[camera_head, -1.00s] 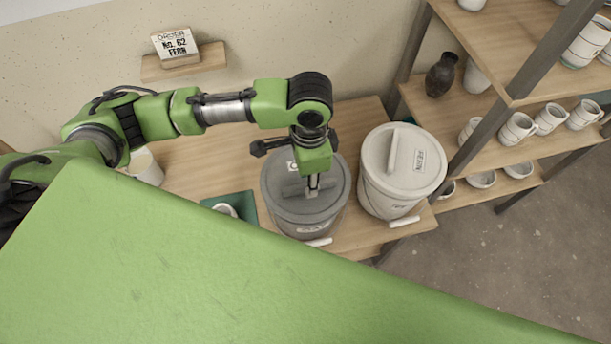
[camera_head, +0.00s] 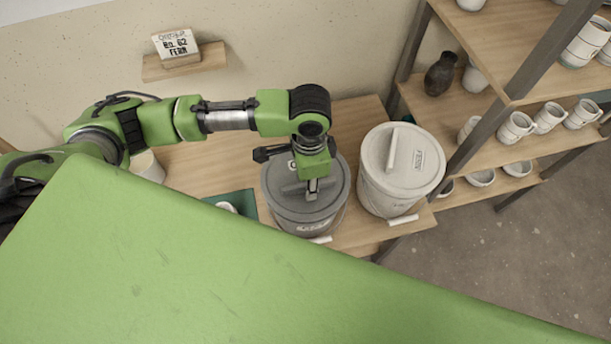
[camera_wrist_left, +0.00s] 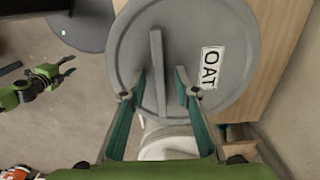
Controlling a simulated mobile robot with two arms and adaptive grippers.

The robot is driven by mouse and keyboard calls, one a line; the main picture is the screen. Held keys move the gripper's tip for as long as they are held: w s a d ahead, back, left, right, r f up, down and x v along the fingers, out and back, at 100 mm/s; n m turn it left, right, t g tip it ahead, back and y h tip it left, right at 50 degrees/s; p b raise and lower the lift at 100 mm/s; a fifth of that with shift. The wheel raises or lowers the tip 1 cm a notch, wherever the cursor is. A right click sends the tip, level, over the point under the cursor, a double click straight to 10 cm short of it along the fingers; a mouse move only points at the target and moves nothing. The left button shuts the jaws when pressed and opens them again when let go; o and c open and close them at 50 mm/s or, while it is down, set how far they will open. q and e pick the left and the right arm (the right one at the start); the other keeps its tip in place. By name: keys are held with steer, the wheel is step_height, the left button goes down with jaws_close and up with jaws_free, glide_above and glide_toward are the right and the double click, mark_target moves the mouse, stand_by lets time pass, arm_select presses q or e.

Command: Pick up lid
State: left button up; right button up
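A dark grey bucket (camera_head: 305,216) stands on the wooden table with its round grey lid (camera_head: 330,190) on top. In the left wrist view the lid (camera_wrist_left: 222,32) has a straight bar handle (camera_wrist_left: 156,48) and a white label reading OAT. My left gripper (camera_head: 314,187) points down over the lid. In the left wrist view my left gripper (camera_wrist_left: 160,80) is open, one finger on each side of the handle, with gaps visible. My right gripper (camera_wrist_left: 63,69) shows small at the left of that view, its fingers apart and empty.
A pale lidded bucket (camera_head: 376,194) stands close to the right of the grey one. A green tray (camera_head: 247,203) with a white piece is on the left. A shelf rack (camera_head: 470,112) with cups and a dark vase (camera_head: 441,74) stands at the right.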

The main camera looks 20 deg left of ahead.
arm_select(q)
steer(key=shift+f, duration=0.1)
jaws_close()
stand_by(0.4)
